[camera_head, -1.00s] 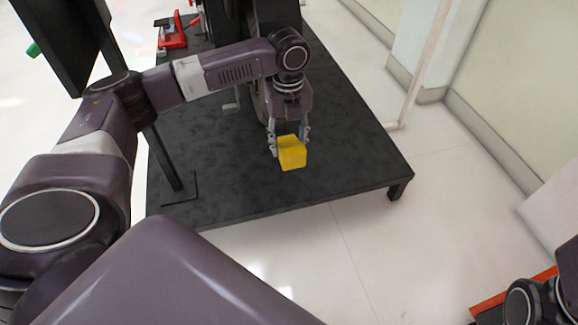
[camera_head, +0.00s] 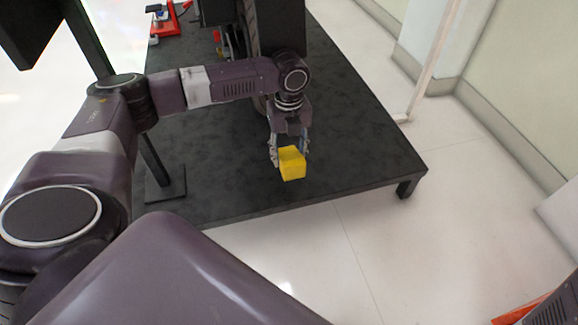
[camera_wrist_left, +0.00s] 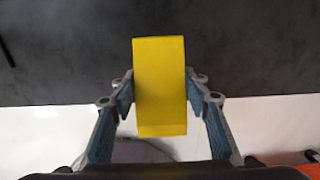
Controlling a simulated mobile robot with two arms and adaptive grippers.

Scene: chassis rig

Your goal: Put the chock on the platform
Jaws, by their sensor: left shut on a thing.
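The yellow chock (camera_head: 292,164) is held between the fingers of my left gripper (camera_head: 289,150), over the front part of the black platform (camera_head: 350,150). In the left wrist view the chock (camera_wrist_left: 160,88) fills the space between the blue-lined fingers of the left gripper (camera_wrist_left: 160,100). The platform's dark surface (camera_wrist_left: 60,60) and its front edge show behind it. I cannot tell whether the chock touches the platform. My right gripper is not in view; only a bit of that arm shows at the lower right corner.
A dark wheel (camera_head: 275,40) stands on the platform behind my left gripper. A black post (camera_head: 160,165) with a foot plate stands at the left. A red tool (camera_head: 165,22) lies at the back left. The platform to the right of the gripper is clear.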

